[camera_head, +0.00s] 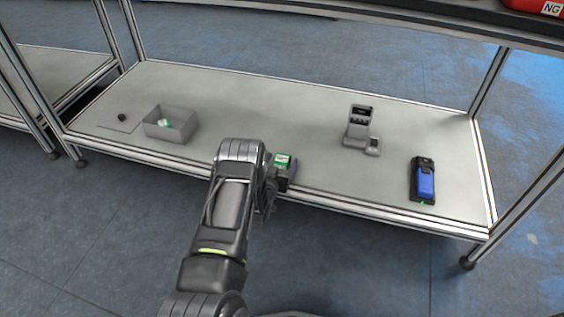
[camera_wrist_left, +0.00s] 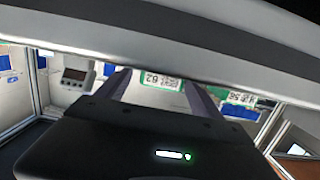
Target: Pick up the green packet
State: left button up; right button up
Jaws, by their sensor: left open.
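A green packet (camera_head: 283,160) shows at the front edge of the grey table, right at my left gripper (camera_head: 287,174). My left gripper is open, with its arm reaching in from below. In the left wrist view, a green packet with a printed white label (camera_wrist_left: 165,82) appears between the two fingers of my left gripper (camera_wrist_left: 160,92). The lower part of the packet is hidden, and I cannot tell whether the fingers touch it. A second green-and-white item (camera_wrist_left: 240,104) shows just right of the fingers there. My right gripper is not in view.
A grey open box (camera_head: 182,133) holding a small green-and-white item (camera_head: 164,123) stands at the left. A grey device on a stand (camera_head: 358,128) is right of centre. A blue-and-black device (camera_head: 425,181) lies farther right. The table (camera_head: 240,100) is clear behind the gripper.

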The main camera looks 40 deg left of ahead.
aim_at(281, 162)
pick_arm(q)
jog(key=shift+c, duration=0.4)
jog(key=c, duration=1.5)
jog(key=shift+c, duration=0.2)
notch_tip(281, 162, up, 10)
jog(key=p, duration=0.4)
jog(key=shift+p, duration=0.3)
